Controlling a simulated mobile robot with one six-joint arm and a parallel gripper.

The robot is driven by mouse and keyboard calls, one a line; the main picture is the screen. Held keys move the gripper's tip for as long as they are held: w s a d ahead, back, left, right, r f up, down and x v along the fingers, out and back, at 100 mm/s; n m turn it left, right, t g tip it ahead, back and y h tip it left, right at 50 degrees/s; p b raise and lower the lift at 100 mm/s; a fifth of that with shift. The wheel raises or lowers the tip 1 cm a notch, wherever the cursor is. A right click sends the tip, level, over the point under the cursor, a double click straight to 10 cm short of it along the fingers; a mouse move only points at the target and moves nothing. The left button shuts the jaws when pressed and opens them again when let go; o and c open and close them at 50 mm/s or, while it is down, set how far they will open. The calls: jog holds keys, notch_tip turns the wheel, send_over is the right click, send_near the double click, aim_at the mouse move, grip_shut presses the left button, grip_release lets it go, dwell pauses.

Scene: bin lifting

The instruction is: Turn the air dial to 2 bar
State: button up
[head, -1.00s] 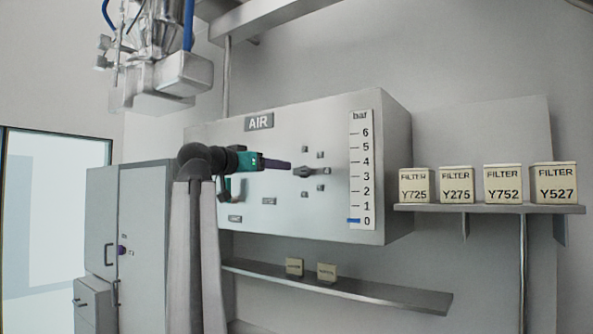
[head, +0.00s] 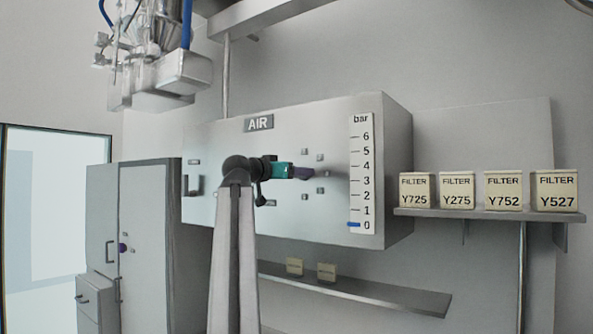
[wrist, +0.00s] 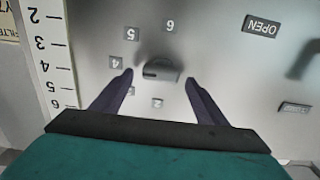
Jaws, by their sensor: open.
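The grey air dial (wrist: 161,70) sits on the face of the AIR box (head: 290,112). Small number plates ring it, including 6 (wrist: 170,26), 5 (wrist: 131,34), 4 (wrist: 116,62) and 2 (wrist: 157,102), upside down in the wrist view. My gripper (head: 308,173) is open in front of the dial and mostly hides it in the head view. In the wrist view my gripper (wrist: 159,80) has one dark finger on each side of the dial, with gaps showing. The blue marker (head: 354,225) on the bar scale (head: 361,190) is at 0.
An OPEN plate (wrist: 262,25) and a dark handle (wrist: 304,58) are on the panel beside the dial. Filter boxes (head: 416,190) stand on a right shelf (head: 480,212). A lower shelf (head: 390,296) holds two small boxes. A grey cabinet (head: 148,240) stands at left.

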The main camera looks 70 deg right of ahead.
jog(key=shift+s+d, duration=0.15)
jog(key=shift+d, duration=0.25)
jog(key=shift+d, duration=0.1)
jog(key=c, duration=1.1)
jog(key=shift+o, duration=0.2)
jog(key=shift+n, duration=0.4)
jog(key=shift+w+f+n+p, duration=0.15)
jog(key=shift+n+p, duration=0.25)
jog(key=shift+n, duration=2.45)
jog(key=shift+w+r+n+p, duration=0.15)
jog(key=shift+n+p, duration=0.3)
jog(key=shift+n, duration=2.45)
jog(key=shift+w+f+n+p, duration=0.15)
jog(key=shift+n+p, duration=0.25)
jog(key=shift+n, duration=2.45)
